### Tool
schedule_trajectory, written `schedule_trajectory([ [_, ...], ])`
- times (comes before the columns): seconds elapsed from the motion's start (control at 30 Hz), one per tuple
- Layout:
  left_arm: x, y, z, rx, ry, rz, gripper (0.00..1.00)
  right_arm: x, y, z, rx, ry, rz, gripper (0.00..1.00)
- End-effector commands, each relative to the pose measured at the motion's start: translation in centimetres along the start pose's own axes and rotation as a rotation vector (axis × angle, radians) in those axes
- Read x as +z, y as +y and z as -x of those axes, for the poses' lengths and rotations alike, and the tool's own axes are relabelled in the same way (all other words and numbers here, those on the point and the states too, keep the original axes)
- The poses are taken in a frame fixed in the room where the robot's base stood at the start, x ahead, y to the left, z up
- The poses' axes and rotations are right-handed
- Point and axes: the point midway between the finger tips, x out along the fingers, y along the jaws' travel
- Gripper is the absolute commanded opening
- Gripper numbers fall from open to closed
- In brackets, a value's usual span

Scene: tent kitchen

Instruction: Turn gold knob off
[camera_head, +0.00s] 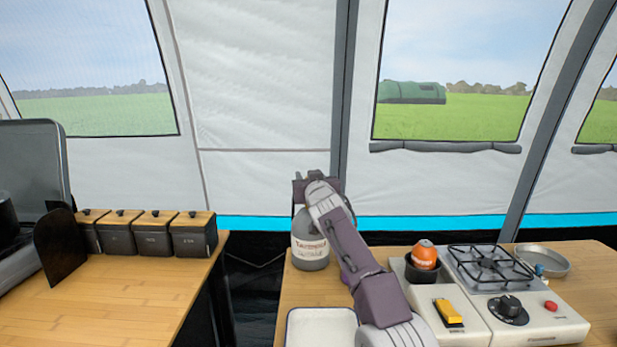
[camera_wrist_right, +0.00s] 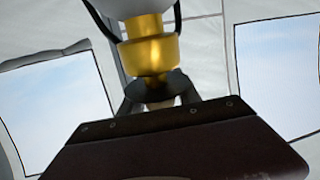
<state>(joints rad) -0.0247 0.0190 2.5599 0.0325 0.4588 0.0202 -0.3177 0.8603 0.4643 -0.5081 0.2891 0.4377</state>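My right arm reaches over the table, and my right gripper (camera_head: 317,187) is at the top of this bottle, covering the valve area there. In the right wrist view the gold knob (camera_wrist_right: 149,50) is close ahead of the dark gripper body, with a black round part just below it. Whether the fingers are closed on the knob cannot be made out. My left gripper is not in view.
A camping stove (camera_head: 530,318) with a black dial and red button is right of my arm. A white tray (camera_head: 320,328) lies in front. Black canisters (camera_head: 152,234) stand on the left counter.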

Motion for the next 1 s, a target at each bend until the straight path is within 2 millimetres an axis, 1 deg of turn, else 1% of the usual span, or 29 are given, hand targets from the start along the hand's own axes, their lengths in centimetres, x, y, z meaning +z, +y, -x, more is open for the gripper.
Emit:
schedule_trajectory([
  [0.33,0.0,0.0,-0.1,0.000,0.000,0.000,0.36,-0.2,0.0,0.1,-0.001,0.006,-0.001,0.53],
  [0.47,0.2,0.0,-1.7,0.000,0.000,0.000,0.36,0.2,-0.1,0.8,-0.002,0.008,-0.001,0.53],
  [0.57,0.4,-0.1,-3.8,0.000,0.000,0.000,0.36,0.6,-0.1,2.1,-0.002,0.009,-0.002,0.53],
  [0.7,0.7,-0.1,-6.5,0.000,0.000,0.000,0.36,0.7,-0.1,4.6,-0.002,0.010,-0.002,0.53],
  [0.87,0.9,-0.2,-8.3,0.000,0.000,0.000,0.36,0.5,0.0,7.2,-0.001,0.007,-0.001,0.53],
  [1.0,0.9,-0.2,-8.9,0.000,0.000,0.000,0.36,0.1,0.0,8.7,-0.001,0.006,0.000,0.53],
])
